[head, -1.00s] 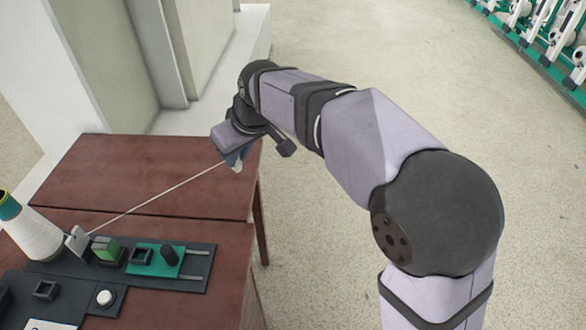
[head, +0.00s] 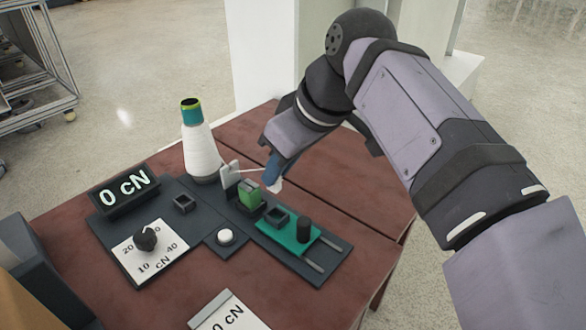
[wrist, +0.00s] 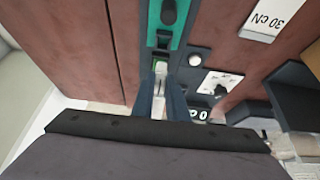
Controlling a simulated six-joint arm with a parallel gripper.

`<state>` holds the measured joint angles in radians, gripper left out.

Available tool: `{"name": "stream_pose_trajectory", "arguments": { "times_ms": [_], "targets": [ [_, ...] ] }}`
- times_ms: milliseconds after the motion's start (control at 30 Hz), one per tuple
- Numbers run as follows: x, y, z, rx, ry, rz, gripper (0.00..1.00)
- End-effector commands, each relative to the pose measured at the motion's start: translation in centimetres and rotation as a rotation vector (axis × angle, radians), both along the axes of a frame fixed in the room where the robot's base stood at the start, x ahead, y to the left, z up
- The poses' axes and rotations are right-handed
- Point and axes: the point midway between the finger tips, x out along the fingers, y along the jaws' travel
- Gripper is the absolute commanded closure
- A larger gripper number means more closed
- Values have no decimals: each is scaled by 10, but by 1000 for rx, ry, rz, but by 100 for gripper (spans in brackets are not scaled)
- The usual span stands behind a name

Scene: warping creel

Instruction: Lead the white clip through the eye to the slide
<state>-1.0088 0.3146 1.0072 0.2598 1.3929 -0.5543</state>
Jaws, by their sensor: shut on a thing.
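My gripper (head: 272,178) is shut on the white clip (head: 277,186), whose end shows below the blue fingers in the head view. In the wrist view, my gripper (wrist: 161,88) has a white piece of the clip (wrist: 158,88) between its fingers. A short thread (head: 251,169) runs from the clip to a white upright plate (head: 230,176), apparently the eye. Its hole is not clear. The clip is close to the right of the plate, above or behind the green block (head: 249,195). The teal slide (head: 290,239) with a dark knob (head: 304,229) sits on two rails to the right.
A white yarn cone (head: 202,152) stands behind the plate. A black display (head: 125,191) reads 0 cN. A dial panel (head: 148,247), a white button (head: 226,237) and dark square sockets (head: 183,204) lie on the board. The red-brown table (head: 345,195) is clear at right.

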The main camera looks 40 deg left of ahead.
Motion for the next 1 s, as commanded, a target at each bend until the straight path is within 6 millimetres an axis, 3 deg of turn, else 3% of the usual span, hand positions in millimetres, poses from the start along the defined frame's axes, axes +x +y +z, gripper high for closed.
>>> {"name": "stream_pose_trajectory", "arguments": {
  "times_ms": [367,833,1000],
  "targets": [
    [1,0,-13,0,0,-2,100],
    [1,0,-55,1,-1,-3,100],
    [1,0,-47,1,-1,-3,100]
  ]
}}
